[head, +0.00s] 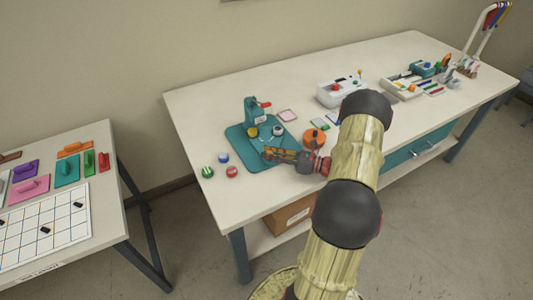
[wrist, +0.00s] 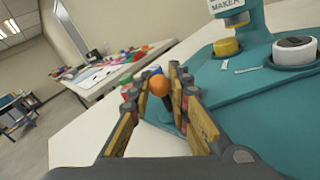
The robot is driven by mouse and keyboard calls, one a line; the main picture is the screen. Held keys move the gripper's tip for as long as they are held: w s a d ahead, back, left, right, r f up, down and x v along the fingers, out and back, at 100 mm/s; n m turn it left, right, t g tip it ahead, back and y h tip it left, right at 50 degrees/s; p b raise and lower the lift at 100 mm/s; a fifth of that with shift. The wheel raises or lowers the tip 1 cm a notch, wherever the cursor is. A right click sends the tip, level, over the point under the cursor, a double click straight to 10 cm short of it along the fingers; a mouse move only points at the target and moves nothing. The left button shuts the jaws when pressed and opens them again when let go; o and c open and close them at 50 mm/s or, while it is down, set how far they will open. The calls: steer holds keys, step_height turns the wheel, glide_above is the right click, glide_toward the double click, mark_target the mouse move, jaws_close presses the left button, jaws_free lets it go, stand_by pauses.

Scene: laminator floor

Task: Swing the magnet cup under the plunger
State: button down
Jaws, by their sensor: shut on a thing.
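The teal press marked MAKER stands on a teal base (head: 245,150); its head with the plunger (wrist: 236,19) shows in the wrist view. A yellow cup (wrist: 226,47) sits below or just beside the plunger. I cannot tell by sight which is the magnet cup. My gripper (wrist: 165,88) is shut on an orange ball knob (wrist: 159,85) at the front edge of the base.
Small round buttons (head: 232,172) lie left of the base. An orange round thing (head: 314,139) and a pink pad (head: 288,116) lie to its right. A white box (head: 338,92) and trays stand farther right. A table with coloured handled pieces (head: 67,170) is at the left.

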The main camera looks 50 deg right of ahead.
steer(key=shift+s+d+f+n+g+y, duration=0.1)
steer(key=shift+s+d+n+g+y, duration=0.2)
steer(key=shift+n+g+y, duration=0.35)
steer(key=shift+s+d+r+n+g+y, duration=0.1)
steer(key=shift+s+d+n+g+y, duration=0.1)
steer(key=shift+d+n+g+y, duration=0.45)
steer(key=shift+s+d+f+n+g+y, duration=0.15)
steer(key=shift+s+n+g+y, duration=0.2)
steer(key=shift+y, duration=0.55)
steer(key=shift+d+n, duration=0.15)
steer(key=shift+n, duration=0.1)
steer(key=c, duration=1.7)
jaws_free()
steer(key=shift+d, duration=0.1)
steer(key=v, duration=1.2)
steer(key=shift+w, duration=0.1)
steer(key=shift+c, duration=0.5)
